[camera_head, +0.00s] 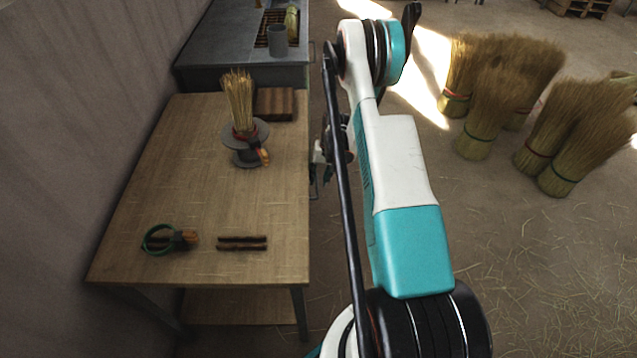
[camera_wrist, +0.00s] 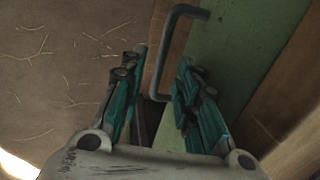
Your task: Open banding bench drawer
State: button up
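The banding bench (camera_head: 205,205) has a light wooden top and stands at left in the head view. Its green drawer front (camera_wrist: 232,65) shows in the wrist view, with a dark grey bar handle (camera_wrist: 160,62) on it. My gripper (camera_wrist: 161,72) is open at the handle, with the upright part of the bar between its two teal fingers. A gap shows on at least the finger sides, and contact cannot be made out. In the head view my gripper (camera_head: 321,153) is beside the bench's right edge, mostly hidden by my arm. No drawer opening is visible.
On the bench are a grey spool with bristles (camera_head: 246,135), a green ring tool (camera_head: 160,239), dark sticks (camera_head: 242,243) and a brown block (camera_head: 275,103). A grey counter (camera_head: 215,62) adjoins behind. Straw bundles (camera_head: 495,105) stand at right; the straw-strewn floor between is mostly clear.

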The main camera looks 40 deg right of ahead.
jog(key=shift+w+a+f, duration=0.15)
jog(key=shift+f, duration=0.95)
grip_shut()
